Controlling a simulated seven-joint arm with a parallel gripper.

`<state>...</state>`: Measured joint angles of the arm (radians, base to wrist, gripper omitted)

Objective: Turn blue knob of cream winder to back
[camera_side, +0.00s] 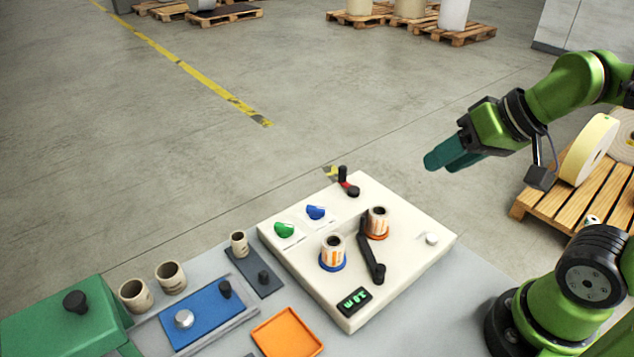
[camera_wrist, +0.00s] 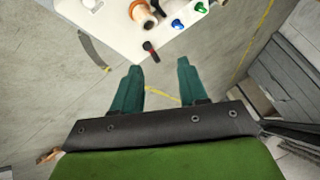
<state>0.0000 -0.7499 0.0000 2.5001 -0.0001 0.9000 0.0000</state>
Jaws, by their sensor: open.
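The cream winder (camera_side: 400,268) stands on the grey bench. Its blue knob (camera_side: 316,212) is on its top near the far left edge, beside a green knob (camera_side: 284,230). In the wrist view the blue knob (camera_wrist: 177,24) is at the top, near the green knob (camera_wrist: 201,7). My gripper (camera_side: 432,163) is up in the air beyond the winder's far right side, apart from the knob and touching nothing. In the wrist view my gripper (camera_wrist: 160,72) shows its two teal fingers spread, with nothing between them.
A red-and-black lever (camera_side: 348,184) stands at the winder's far corner. Two label rolls (camera_side: 332,250) and a black arm (camera_side: 372,255) stand up from its top. A blue-topped unit (camera_side: 205,318), an orange tray (camera_side: 287,333) and a green box (camera_side: 60,320) are to the left.

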